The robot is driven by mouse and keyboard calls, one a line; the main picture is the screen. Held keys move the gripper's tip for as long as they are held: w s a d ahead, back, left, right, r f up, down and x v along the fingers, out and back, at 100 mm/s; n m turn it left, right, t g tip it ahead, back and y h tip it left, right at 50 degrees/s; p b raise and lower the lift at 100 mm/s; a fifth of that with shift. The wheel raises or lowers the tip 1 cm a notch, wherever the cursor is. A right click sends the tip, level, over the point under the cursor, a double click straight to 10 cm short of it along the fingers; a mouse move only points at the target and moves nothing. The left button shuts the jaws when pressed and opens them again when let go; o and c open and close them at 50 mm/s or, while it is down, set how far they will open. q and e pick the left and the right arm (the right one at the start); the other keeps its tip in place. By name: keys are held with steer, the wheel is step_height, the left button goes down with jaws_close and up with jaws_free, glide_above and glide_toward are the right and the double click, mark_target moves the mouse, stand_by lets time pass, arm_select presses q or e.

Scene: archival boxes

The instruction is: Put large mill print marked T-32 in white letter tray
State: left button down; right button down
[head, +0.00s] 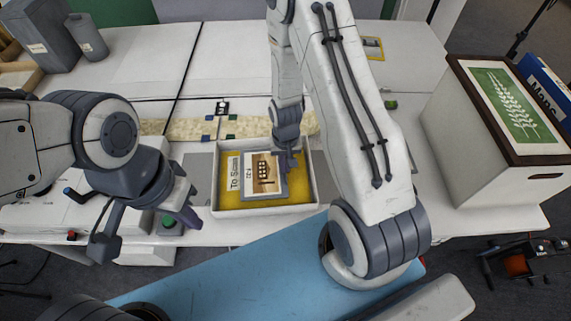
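A white letter tray (318,181) with a yellow bottom and a "To Scan" label (234,173) sits at the table's front middle. A print (265,175) with a brown building picture lies within the tray's outline on a grey backing; its small sideways mark is too small to read surely. My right gripper (288,160) points down at the print's right edge, over the tray; whether it touches or grips the print is unclear. My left gripper (146,230) is open and empty in front of the table, left of the tray, its fingers spread.
A large white box (466,140) with a green leaf picture on its brown-edged top stands at the right. Grey boxes (46,35) stand at the back left. A yellow-framed picture (373,48) lies at the back. The white table's back middle is mostly clear.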

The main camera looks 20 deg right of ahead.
steer(key=shift+f+b, duration=0.3)
steer(key=shift+f, duration=0.3)
steer(key=c, duration=1.1)
jaws_free()
steer(key=shift+r, duration=0.1)
steer(key=shift+r, duration=0.1)
steer(key=shift+r+p, duration=0.3)
steer(key=shift+p, duration=0.05)
step_height(320, 180, up, 12)
steer(key=s+a+r+n, duration=0.5)
steer(key=s+a+r, duration=0.2)
steer(key=a+r, duration=0.3)
steer(key=s+a+r+n, duration=0.1)
steer(key=s+n, duration=0.1)
steer(key=s, duration=0.2)
steer(key=s+a+r+n, duration=0.1)
steer(key=s+a+n, duration=0.1)
steer(key=s, duration=0.1)
steer(key=s+a+r+n+y, duration=0.1)
steer(key=s+a+r+n, duration=0.1)
steer(key=s, duration=0.2)
steer(key=shift+s+a+r, duration=0.1)
steer(key=shift+s, duration=0.2)
